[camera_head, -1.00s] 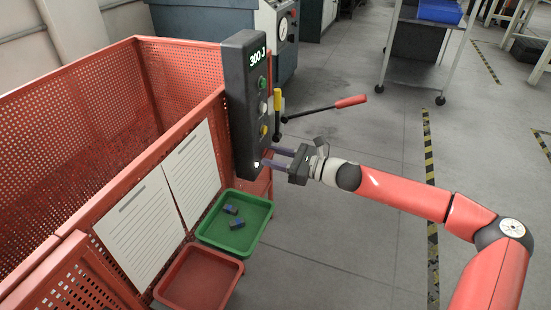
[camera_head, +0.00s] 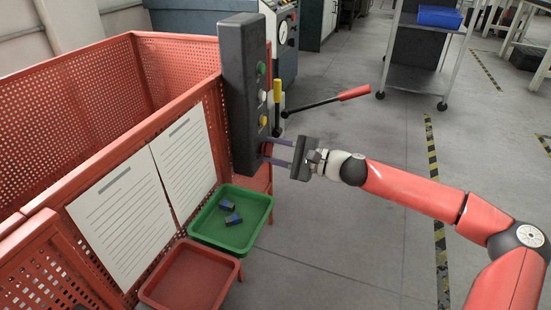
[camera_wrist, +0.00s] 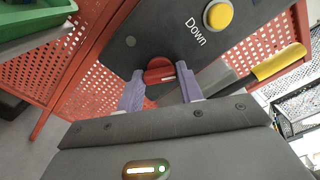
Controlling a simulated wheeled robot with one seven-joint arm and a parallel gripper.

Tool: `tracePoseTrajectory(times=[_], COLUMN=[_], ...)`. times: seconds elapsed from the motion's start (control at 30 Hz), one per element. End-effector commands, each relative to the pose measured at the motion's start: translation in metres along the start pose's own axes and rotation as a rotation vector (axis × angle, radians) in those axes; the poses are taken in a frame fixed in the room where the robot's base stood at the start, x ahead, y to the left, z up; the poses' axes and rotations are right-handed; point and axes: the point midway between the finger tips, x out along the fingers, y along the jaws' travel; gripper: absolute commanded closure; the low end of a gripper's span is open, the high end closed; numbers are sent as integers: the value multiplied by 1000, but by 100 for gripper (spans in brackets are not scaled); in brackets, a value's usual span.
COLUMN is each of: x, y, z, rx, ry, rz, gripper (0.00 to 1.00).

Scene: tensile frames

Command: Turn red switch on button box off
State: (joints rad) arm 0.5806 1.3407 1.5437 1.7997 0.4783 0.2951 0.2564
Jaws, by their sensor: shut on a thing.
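The dark grey button box (camera_head: 238,95) stands upright at the corner of the red perforated guard in the head view. The red switch (camera_wrist: 160,71) is a round knob at the box's lower end in the wrist view, near the yellow button (camera_wrist: 218,15) marked "Down". My gripper (camera_wrist: 160,77) has its two purple fingers on either side of the switch, shut on it. In the head view my gripper (camera_head: 268,151) reaches the box's lower face from the right, and the fingertips partly hide the switch.
A yellow lever (camera_head: 277,103) and a red-handled lever (camera_head: 354,93) stick out just above my gripper. A green tray (camera_head: 208,237) with small blue parts and a red tray (camera_head: 190,283) sit below the box.

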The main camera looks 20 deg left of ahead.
Motion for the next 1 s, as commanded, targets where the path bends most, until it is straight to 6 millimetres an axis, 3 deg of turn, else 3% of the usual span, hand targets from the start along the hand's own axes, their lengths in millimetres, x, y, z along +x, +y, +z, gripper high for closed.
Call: tracePoseTrajectory(times=[0.5,1.0], x=[0,0], y=[3,1], z=[-2,0], rx=[-413,-543], ry=[0,0], rz=[1,2], gripper=[86,86])
